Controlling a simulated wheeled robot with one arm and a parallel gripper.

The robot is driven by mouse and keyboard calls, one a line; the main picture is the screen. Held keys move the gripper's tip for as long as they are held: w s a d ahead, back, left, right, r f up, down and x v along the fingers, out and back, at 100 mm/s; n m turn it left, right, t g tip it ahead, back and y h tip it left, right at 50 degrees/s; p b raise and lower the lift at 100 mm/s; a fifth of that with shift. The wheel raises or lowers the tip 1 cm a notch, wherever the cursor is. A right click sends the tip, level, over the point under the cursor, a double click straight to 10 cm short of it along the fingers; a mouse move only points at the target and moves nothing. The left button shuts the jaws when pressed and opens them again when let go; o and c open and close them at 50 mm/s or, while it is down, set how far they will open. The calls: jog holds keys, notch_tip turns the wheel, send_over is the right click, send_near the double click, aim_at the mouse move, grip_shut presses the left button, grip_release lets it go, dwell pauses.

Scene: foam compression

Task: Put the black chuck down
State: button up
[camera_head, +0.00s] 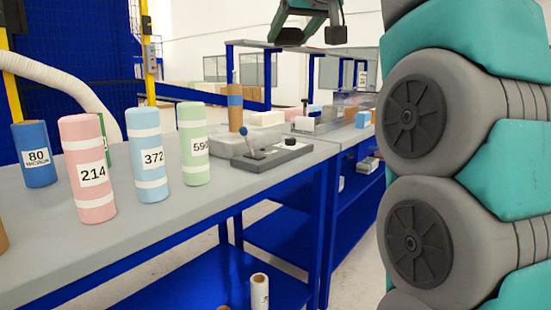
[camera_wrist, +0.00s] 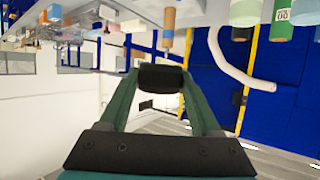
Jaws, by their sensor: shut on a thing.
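My gripper (camera_head: 313,36) is raised high at the top of the head view, well clear of the workbench (camera_head: 205,212). In the wrist view it is shut on a black piece, the black chuck (camera_wrist: 160,78), held between the tips of the green fingers. In the head view I cannot clearly separate the chuck from the dark fingertips. A grey fixture (camera_head: 272,158) with a lever and a small black knob sits near the bench's right end, below my gripper.
A blue roll (camera_head: 37,154), a pink roll (camera_head: 87,168), a light-blue roll (camera_head: 148,155) and a green roll (camera_head: 193,143) stand on the bench. A brown cylinder (camera_head: 235,108) and a white block (camera_head: 266,118) stand behind the fixture. The bench's front strip is clear.

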jog(key=w+d+f, duration=0.5)
jog(key=w+f, duration=0.3)
jog(key=f, duration=0.2)
jog(key=w+d+f+m+h, duration=0.1)
jog(key=w+d+f, duration=0.4)
jog(key=w+f, duration=0.45)
jog(key=w+d+f, duration=0.6)
jog(key=f, duration=0.6)
notch_tip(320, 180, down, 20)
jog(key=s+d+m+h, duration=0.1)
jog(key=s+a+f+h, duration=0.1)
jog(key=s+a+f, duration=0.1)
jog(key=s+f, duration=0.3)
jog(key=s+a+f+m+h, duration=0.1)
jog(key=s+a+f, duration=0.1)
jog(key=s+f, duration=0.3)
jog(key=shift+s+a+f+t, duration=0.15)
jog(key=shift+a+f+t, duration=0.2)
jog(key=shift+f, duration=1.45)
